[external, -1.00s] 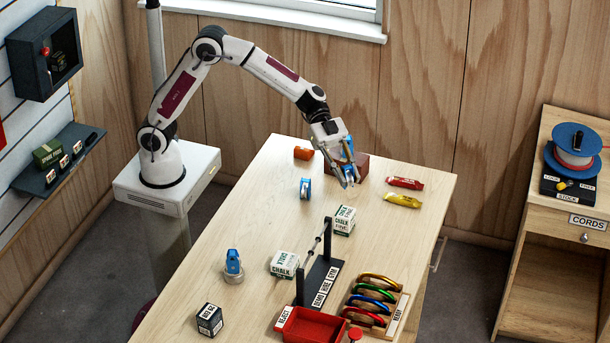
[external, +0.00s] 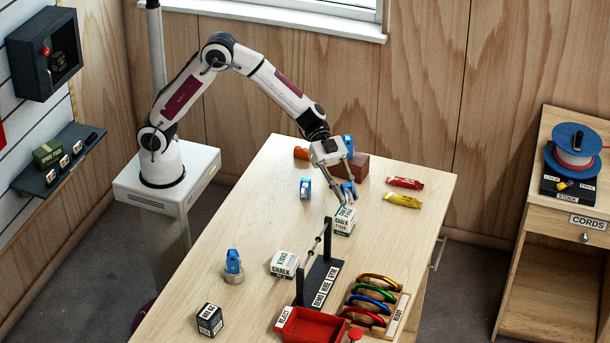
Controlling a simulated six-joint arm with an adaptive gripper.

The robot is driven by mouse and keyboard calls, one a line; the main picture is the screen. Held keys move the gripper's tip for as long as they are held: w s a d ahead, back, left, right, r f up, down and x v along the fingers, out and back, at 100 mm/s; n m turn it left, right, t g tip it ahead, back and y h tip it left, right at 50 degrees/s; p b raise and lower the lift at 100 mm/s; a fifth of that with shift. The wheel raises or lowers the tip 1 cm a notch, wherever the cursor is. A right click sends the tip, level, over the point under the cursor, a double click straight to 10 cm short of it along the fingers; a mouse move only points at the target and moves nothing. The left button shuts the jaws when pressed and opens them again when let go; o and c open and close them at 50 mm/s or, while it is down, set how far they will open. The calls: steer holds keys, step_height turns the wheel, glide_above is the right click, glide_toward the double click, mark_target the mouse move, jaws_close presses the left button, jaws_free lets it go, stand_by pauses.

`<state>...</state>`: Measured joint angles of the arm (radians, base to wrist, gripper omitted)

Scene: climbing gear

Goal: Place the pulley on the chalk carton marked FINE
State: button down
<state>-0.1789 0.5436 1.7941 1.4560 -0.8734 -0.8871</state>
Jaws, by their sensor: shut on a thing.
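My gripper (external: 346,202) points down and is shut on a blue pulley (external: 348,188), partly hidden by the fingers. The pulley is right above a white and green chalk carton (external: 344,224), whose small lettering seems to read CHALK FINE. I cannot tell whether the pulley touches the carton top. A second chalk carton (external: 284,266) stands to the left, nearer the camera; its lower line is too small to read surely.
Other blue pulley-like pieces stand on the table (external: 306,188), on a grey ring (external: 233,264) and by a brown block (external: 360,166). A rod stand (external: 320,278) is close in front of the carton.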

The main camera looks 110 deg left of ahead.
steer(key=shift+f, duration=1.55)
steer(key=shift+f, duration=0.1)
steer(key=c, duration=1.8)
jaws_free()
steer(key=shift+s+a+r, duration=0.3)
steer(key=shift+a+r, duration=0.05)
steer(key=shift+a, duration=0.05)
steer(key=v, duration=1.1)
